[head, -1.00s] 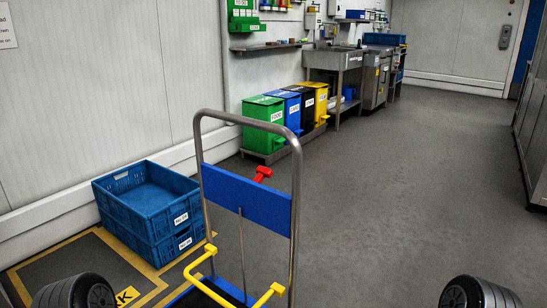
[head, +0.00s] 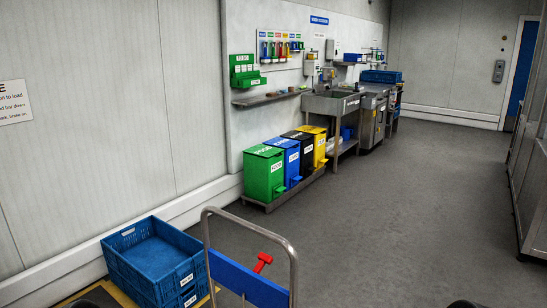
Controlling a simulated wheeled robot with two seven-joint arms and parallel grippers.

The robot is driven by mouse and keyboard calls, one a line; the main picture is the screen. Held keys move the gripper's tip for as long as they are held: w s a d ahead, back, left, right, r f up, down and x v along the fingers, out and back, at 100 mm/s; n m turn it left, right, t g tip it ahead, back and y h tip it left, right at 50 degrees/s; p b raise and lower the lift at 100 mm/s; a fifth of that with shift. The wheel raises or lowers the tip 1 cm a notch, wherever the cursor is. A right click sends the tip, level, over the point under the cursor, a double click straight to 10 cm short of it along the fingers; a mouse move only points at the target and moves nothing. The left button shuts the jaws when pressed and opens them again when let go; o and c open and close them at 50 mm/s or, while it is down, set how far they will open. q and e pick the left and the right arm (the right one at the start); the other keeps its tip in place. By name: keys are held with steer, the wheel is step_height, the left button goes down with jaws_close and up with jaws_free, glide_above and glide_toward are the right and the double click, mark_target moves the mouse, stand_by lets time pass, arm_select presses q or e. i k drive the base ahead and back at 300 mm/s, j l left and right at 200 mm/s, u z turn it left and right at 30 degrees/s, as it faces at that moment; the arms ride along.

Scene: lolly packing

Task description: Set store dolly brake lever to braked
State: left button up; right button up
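The store dolly (head: 248,281) stands at the bottom middle of the head view, with a grey tubular push handle and a blue panel. A red lever (head: 263,262) with a T-shaped end sticks up at the panel's top edge, tilted to the right; I cannot tell from this whether it is in the braked position. The dolly's deck and wheels are below the picture. Dark rounded parts at the bottom left and bottom right edges are probably mine. Neither gripper's fingers show.
Stacked blue crates (head: 155,258) stand left of the dolly by the wall, on a yellow floor marking. Green, blue, black and yellow bins (head: 264,174) line the wall, with a steel sink (head: 332,102) beyond. The grey floor (head: 410,200) to the right is clear.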

mark_target(264, 258)
steer(key=u, duration=0.35)
steer(key=i+l+u, duration=0.3)
steer(key=l+u, duration=0.3)
steer(key=l, duration=0.15)
steer(key=i+l+u, duration=0.25)
steer(key=l, duration=0.2)
steer(key=i+l, duration=0.1)
steer(key=l, duration=0.45)
steer(key=l+u, duration=0.1)
steer(key=l, duration=0.45)
steer(key=i+l, duration=0.15)
steer(key=l, duration=0.45)
steer(key=k+l+z, duration=0.15)
steer(key=k+l, duration=0.15)
steer(key=k+l+z, duration=0.35)
steer(key=k+l, duration=0.2)
steer(key=l, duration=0.3)
steer(key=k+l+z, duration=0.15)
steer(key=l, duration=0.3)
steer(key=k, duration=0.1)
